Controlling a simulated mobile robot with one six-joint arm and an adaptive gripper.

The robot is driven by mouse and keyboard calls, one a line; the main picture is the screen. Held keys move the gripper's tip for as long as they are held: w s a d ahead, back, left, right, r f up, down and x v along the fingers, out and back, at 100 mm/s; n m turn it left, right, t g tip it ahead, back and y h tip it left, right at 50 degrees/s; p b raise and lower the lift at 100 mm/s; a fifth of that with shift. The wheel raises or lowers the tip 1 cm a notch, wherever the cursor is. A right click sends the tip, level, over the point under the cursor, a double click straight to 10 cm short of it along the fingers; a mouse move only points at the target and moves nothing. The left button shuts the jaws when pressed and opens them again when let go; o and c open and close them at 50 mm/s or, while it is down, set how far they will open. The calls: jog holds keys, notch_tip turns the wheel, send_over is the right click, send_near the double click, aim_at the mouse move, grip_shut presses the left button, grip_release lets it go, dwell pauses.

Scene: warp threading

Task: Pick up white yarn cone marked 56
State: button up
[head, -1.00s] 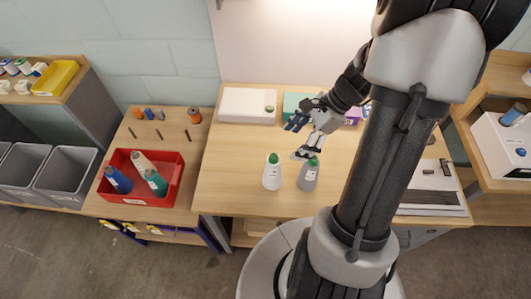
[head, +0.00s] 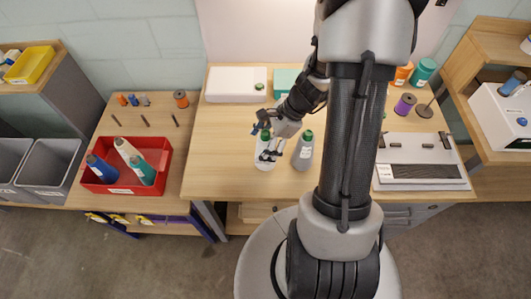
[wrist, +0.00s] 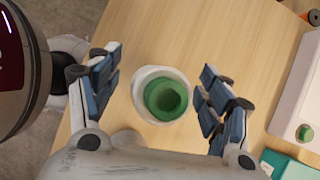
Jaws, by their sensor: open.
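A white yarn cone (head: 264,157) with a green top stands upright on the wooden table, partly hidden by my gripper. Its number is not readable. In the wrist view I look down on the white cone (wrist: 141,88), its green top between my fingers. My gripper (head: 263,142) is open around the top of this cone, one finger on each side, with gaps showing on both sides (wrist: 162,92).
A red bin (head: 128,183) left of the table holds several cones, one of them white. A white box (head: 236,84) and a teal box (head: 285,81) stand at the back. The table front is clear. A grey device (head: 421,164) lies at the right.

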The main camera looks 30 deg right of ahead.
jog(key=x, duration=0.2)
jog(key=shift+a+f+b, duration=0.1)
jog(key=shift+f+b, duration=0.25)
jog(key=shift+b, duration=0.05)
jog(key=shift+r, duration=0.1)
jog(key=shift+c, duration=0.3)
jog(key=c, duration=1.3)
jog(key=shift+r, duration=0.15)
